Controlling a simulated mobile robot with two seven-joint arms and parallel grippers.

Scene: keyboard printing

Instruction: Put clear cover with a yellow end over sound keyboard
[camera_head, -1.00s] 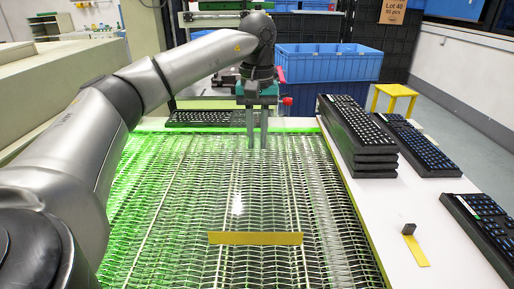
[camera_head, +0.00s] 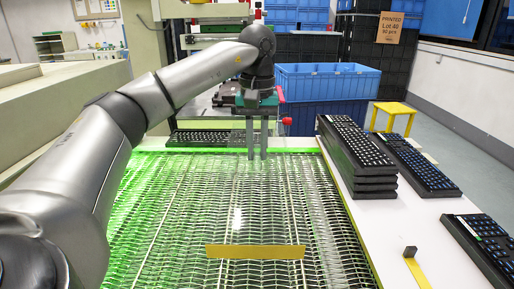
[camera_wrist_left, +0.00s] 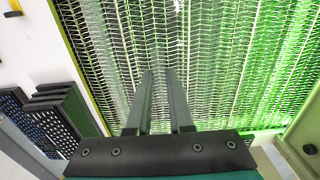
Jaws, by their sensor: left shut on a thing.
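The clear cover lies or hangs over the wire-mesh belt as a see-through sheet with a bright glint (camera_head: 237,220). Its yellow end (camera_head: 255,252) is a flat strip at the near side. My left gripper (camera_head: 257,157) points down over the far part of the mesh, shut on the clear cover, whose held edge is too faint to see. In the left wrist view its two fingers (camera_wrist_left: 159,72) reach toward the mesh. A black keyboard (camera_head: 212,138) sits beyond the belt, partly behind the gripper. Which keyboard is the sound one, I cannot tell. My right gripper is not in view.
On the white table at right stand a stack of keyboards (camera_head: 355,160), more keyboards (camera_head: 424,170) and one nearer (camera_head: 484,243). A small black block (camera_head: 410,251) touches another yellow strip (camera_head: 417,273). Blue bins (camera_head: 325,82) and a yellow stool (camera_head: 392,112) are behind.

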